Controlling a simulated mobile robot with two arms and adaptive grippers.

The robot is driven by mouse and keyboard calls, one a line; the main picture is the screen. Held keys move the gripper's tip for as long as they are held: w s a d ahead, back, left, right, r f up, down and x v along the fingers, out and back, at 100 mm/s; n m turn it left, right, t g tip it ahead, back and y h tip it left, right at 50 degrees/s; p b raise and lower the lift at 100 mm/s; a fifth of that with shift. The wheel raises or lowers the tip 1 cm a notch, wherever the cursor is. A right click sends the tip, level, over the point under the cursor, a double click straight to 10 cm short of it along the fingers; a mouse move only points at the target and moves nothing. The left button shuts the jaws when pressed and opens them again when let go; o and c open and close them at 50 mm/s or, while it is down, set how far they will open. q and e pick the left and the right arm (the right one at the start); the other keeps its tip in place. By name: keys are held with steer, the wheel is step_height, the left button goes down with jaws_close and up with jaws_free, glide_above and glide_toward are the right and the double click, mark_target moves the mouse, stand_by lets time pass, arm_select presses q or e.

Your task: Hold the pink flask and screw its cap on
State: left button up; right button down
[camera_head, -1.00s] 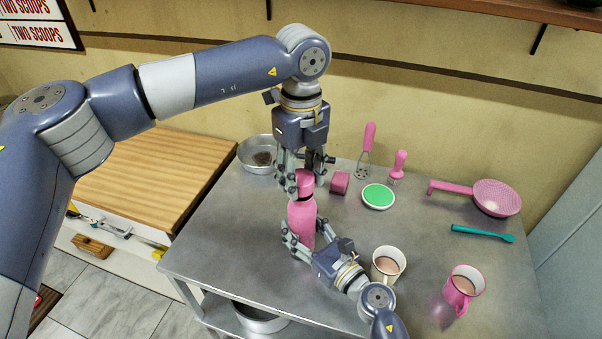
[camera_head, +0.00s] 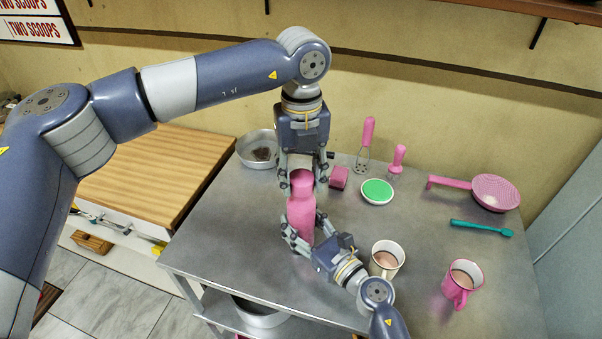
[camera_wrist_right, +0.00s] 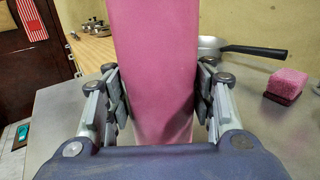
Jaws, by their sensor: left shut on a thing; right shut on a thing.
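The pink flask (camera_head: 301,222) stands upright on the metal table, with its pink cap (camera_head: 302,184) on top. I cannot tell whether the cap is fully tight. My left gripper (camera_head: 302,174) points down from above and is shut on the cap, one finger on each side. My right gripper (camera_head: 302,230) comes in low from the front right and is shut around the flask's body. In the right wrist view the flask (camera_wrist_right: 157,70) fills the middle between the fingers of the right gripper (camera_wrist_right: 158,92); its cap is out of that view.
Close behind the flask are a metal pan (camera_head: 247,157) and a pink block (camera_head: 339,178). A green-topped round dish (camera_head: 377,191) lies to the right. A white mug (camera_head: 387,260) stands near my right wrist, with a pink mug (camera_head: 462,284) further right. The table's left front is clear.

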arm_select(q)
steer(key=m, duration=0.3)
steer(key=shift+w+m, duration=0.15)
steer(key=shift+m, duration=0.25)
steer(key=m, duration=0.3)
steer(key=shift+m, duration=0.3)
steer(key=m, duration=1.4)
steer(key=shift+m, duration=0.4)
steer(key=m, duration=0.8)
steer(key=o, duration=0.9)
steer(key=shift+s, duration=0.2)
